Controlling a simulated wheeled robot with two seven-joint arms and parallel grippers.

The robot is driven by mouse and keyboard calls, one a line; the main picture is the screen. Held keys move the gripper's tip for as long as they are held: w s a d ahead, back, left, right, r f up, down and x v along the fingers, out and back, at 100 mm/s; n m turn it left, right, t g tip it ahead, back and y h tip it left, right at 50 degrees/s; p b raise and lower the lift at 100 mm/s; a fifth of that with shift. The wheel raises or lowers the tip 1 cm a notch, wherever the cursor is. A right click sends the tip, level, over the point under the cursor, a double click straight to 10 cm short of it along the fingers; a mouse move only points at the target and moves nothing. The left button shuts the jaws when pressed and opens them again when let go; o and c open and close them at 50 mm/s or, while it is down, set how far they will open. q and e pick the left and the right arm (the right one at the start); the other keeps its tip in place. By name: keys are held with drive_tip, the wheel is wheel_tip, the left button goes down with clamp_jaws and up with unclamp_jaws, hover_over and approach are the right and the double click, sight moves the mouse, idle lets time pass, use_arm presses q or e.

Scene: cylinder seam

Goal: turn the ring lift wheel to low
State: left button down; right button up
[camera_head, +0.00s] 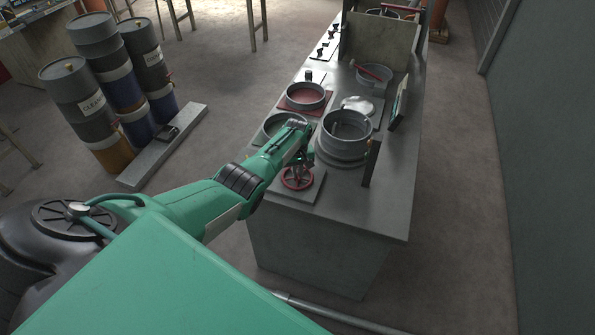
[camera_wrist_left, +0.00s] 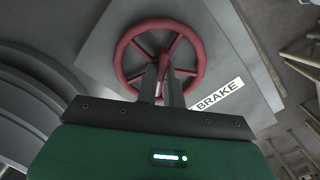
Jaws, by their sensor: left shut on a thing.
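A red spoked handwheel (camera_head: 297,185) sits on a grey plate at the near end of the bench. In the left wrist view the wheel (camera_wrist_left: 122,45) lies on the plate, with a white label reading BRAKE (camera_wrist_left: 218,95) beside it. My left gripper (camera_head: 303,162) reaches down to the wheel from above. In the left wrist view its fingers (camera_wrist_left: 165,75) are close together over the wheel's near side and shut on it; they hide part of a spoke and the rim. Any low mark cannot be made out. My right gripper is not in view.
A grey cylinder of stacked rings (camera_head: 343,152) stands just behind the wheel. A dark upright panel (camera_head: 371,163) stands to its right. Round pans, one on a red mat (camera_head: 293,106), lie farther along the bench (camera_head: 385,215). Several barrels (camera_head: 75,95) stand on the floor at left.

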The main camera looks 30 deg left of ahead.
use_arm(q)
drive_tip(key=c, duration=1.5)
unclamp_jaws()
drive_tip(key=shift+r, duration=0.1)
drive_tip(key=shift+r, duration=0.1)
drive_tip(key=shift+r, duration=0.6)
wheel_tip(320, 180, up, 12)
drive_tip(key=shift+r+b, duration=0.25)
drive_tip(key=shift+b, duration=0.25)
